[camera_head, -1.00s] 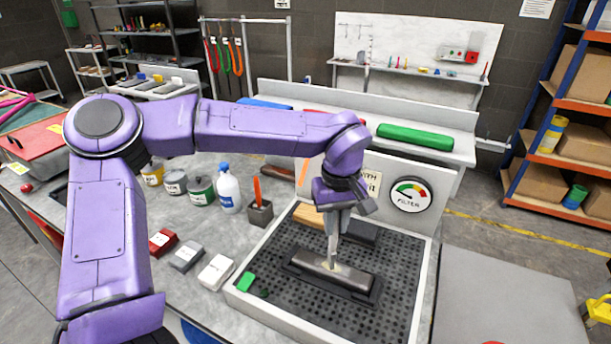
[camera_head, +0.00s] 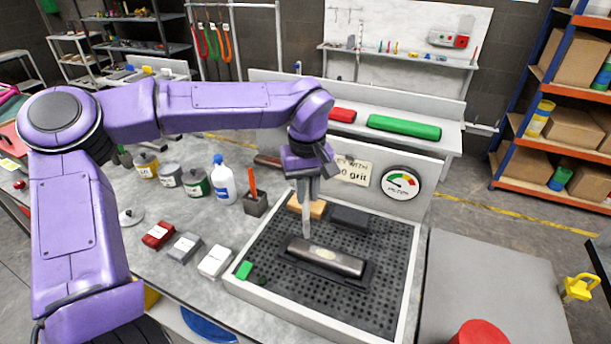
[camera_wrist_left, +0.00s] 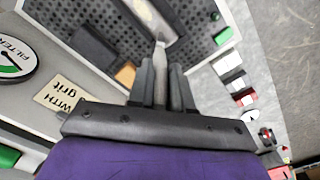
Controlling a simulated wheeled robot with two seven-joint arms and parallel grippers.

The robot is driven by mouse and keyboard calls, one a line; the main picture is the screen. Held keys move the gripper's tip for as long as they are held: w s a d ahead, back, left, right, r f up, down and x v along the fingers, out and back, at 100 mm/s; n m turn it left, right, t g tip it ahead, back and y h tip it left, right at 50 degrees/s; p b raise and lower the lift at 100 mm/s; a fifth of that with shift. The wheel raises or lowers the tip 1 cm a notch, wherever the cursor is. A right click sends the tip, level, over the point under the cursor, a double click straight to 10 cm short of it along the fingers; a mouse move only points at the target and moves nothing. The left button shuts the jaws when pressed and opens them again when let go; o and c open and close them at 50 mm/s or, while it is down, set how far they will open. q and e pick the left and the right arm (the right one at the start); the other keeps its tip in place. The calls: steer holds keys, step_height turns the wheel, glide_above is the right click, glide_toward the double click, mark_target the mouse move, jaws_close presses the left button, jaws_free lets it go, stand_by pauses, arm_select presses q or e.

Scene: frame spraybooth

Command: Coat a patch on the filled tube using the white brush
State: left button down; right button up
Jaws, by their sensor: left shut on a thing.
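My left gripper (camera_head: 304,188) is shut on a pale grey-white brush (camera_head: 307,215), which points down. It also shows between the fingers in the left wrist view (camera_wrist_left: 160,58). The filled tube (camera_head: 345,264) is a grey metallic bar lying in a dark cradle (camera_head: 300,266) on the booth floor. A pale, cream patch (camera_head: 322,252) shows on its top. The brush tip is just behind and left of the tube in the head view and looks apart from it. The tube's end shows at the top of the left wrist view (camera_wrist_left: 150,18). My right gripper is not in view.
The booth has a perforated floor (camera_head: 385,290), low white walls and a filter gauge (camera_head: 401,184). A tan block (camera_head: 308,207) and dark block (camera_head: 350,217) lie behind the tube. A green block (camera_head: 244,270) lies front left. Bottles, tins and a holder (camera_head: 255,204) stand left.

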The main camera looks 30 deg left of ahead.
mark_target(307, 179)
arm_select(q)
steer(key=shift+r, duration=1.75)
